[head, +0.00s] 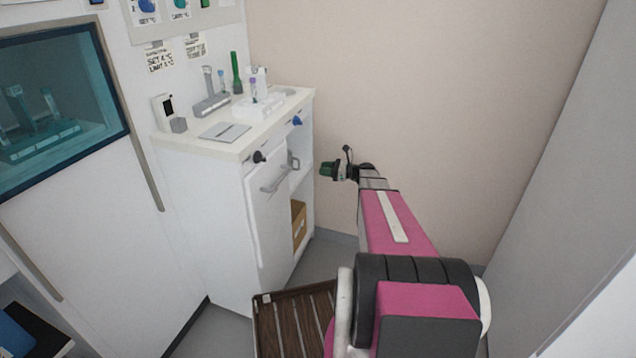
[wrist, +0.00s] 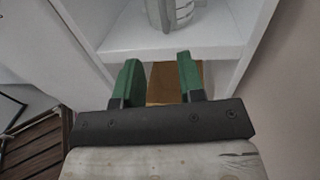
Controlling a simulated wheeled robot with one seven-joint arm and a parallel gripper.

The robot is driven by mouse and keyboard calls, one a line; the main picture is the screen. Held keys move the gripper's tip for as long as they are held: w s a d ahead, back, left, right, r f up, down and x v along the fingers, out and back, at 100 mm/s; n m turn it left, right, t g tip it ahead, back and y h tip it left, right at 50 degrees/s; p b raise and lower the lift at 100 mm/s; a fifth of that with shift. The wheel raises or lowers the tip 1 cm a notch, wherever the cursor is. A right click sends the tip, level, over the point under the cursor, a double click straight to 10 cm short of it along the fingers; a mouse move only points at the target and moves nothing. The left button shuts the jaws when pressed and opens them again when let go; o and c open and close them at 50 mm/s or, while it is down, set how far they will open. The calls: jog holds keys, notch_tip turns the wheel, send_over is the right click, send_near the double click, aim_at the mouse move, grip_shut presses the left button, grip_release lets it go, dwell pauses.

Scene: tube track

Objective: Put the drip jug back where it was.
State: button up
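The drip jug, as far as I can tell, is the pale grey vessel with a curved handle (wrist: 172,10) on the white shelf (wrist: 170,48) in the wrist view. Its top is cut off by the picture edge. In the head view a small grey handled shape (head: 294,162) shows inside the cabinet's open side, probably the same jug. My gripper (head: 326,169) is beside the cabinet's right side in the head view. In the wrist view its green fingers (wrist: 160,82) are apart with nothing between them, just below and in front of the shelf edge, apart from the jug.
A brown cardboard box (head: 299,224) sits in the lower compartment. A white cabinet door (head: 268,222) with a bar handle stands left of the opening. The counter (head: 206,147) above holds tube racks and a card. A slatted brown board (head: 291,320) lies low in front. Walls close the right.

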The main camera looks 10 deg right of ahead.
jog(key=s+a+f+n+g+h, duration=0.35)
jog(key=s+a+n, duration=0.25)
jog(key=s+a, duration=0.3)
jog(key=s+a+n+g+h, duration=0.2)
jog(key=s+n+g+h, duration=0.2)
jog(key=s+n+h, duration=0.8)
jog(key=s+n, duration=0.5)
jog(key=s, duration=0.2)
jog(key=shift+s+a+r, duration=0.15)
jog(key=shift+s+r, duration=0.05)
jog(key=shift+s, duration=0.15)
jog(key=shift+h, duration=0.25)
